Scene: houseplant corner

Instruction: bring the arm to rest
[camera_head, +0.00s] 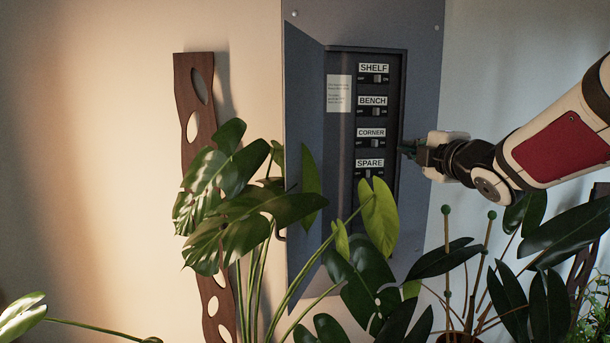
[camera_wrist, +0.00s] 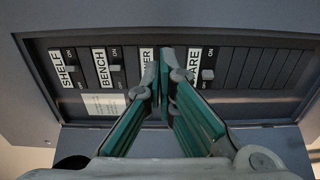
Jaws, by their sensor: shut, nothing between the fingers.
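My gripper (camera_head: 405,150) is in front of the right edge of the open switch box (camera_head: 400,90), close to the CORNER row. In the wrist view my gripper (camera_wrist: 166,78) has its green-padded fingers together at the tips, with nothing between them. The fingers cover the CORNER switch there. The head view shows the SHELF switch (camera_head: 377,79), BENCH switch (camera_head: 376,112), CORNER switch (camera_head: 375,143) and SPARE switch (camera_head: 368,173) in a column. Whether the fingertips touch the panel, I cannot tell.
The box door (camera_head: 303,130) hangs open to the left. A large-leaved plant (camera_head: 225,170) rises in front of the box's lower part. Another dark-leaved plant (camera_head: 548,305) with green-tipped stakes stands below my arm. A brown wooden strip (camera_head: 190,85) is on the wall at left.

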